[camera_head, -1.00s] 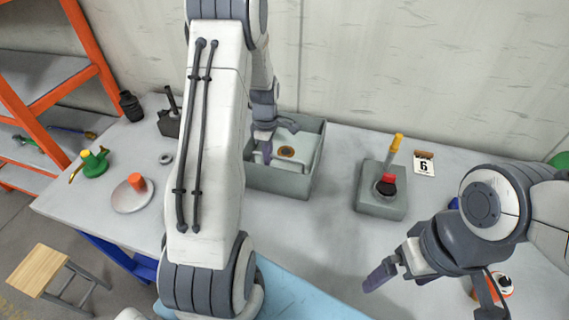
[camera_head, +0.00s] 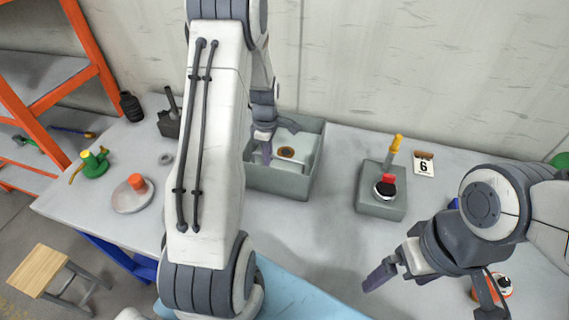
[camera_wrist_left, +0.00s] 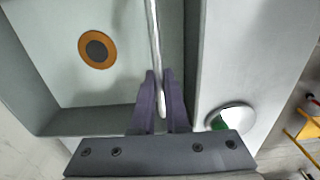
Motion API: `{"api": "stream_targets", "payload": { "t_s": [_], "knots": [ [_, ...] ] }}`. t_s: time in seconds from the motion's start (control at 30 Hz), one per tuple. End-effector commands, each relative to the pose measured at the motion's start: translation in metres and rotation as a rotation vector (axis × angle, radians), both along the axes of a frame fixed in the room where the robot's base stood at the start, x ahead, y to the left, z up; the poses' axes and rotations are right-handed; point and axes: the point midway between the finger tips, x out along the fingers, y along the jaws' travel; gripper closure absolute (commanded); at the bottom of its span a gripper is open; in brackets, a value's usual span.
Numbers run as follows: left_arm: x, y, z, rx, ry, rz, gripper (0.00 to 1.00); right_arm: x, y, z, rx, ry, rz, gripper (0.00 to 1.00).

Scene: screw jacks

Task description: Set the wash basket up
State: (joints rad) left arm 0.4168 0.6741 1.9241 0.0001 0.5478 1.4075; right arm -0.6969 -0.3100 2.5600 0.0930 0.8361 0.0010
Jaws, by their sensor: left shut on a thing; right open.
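A grey-green open box (camera_head: 283,182) stands on the bench, partly hidden behind my left arm. Inside it is a pale surface (camera_head: 305,150) with an orange ring around a dark centre (camera_head: 286,152); the ring also shows in the left wrist view (camera_wrist_left: 97,49). I cannot tell for sure whether this pale part is the wash basket. My left gripper (camera_head: 265,155) reaches into the box. In the left wrist view its fingers (camera_wrist_left: 161,105) are shut on a thin pale bar (camera_wrist_left: 154,40) beside the box wall. My right gripper (camera_head: 372,278) is open and empty above the front right.
Right of the box stands a grey block (camera_head: 380,204) with a red-and-black knob and yellow handle. A green item (camera_head: 94,163) and a round plate with an orange knob (camera_head: 133,193) stand left. The middle front is clear.

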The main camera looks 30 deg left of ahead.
Motion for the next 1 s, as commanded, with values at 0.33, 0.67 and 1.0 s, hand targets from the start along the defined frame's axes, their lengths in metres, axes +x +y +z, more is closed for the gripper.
{"api": "stream_targets", "payload": {
  "t_s": [0.33, 0.67, 1.0],
  "knots": [
    [0.004, 0.002, 0.018, 0.005, -0.012, 0.000, 1.00, 0.000, 0.000, 0.012, 0.000, 0.000, 0.000, 0.00],
    [0.004, 0.002, 0.029, 0.007, -0.015, 0.000, 1.00, 0.000, 0.000, 0.020, 0.000, 0.000, -0.001, 0.00],
    [0.005, 0.002, 0.039, 0.007, -0.017, 0.000, 1.00, 0.000, 0.000, 0.028, 0.000, 0.000, -0.001, 0.00]
  ]
}}
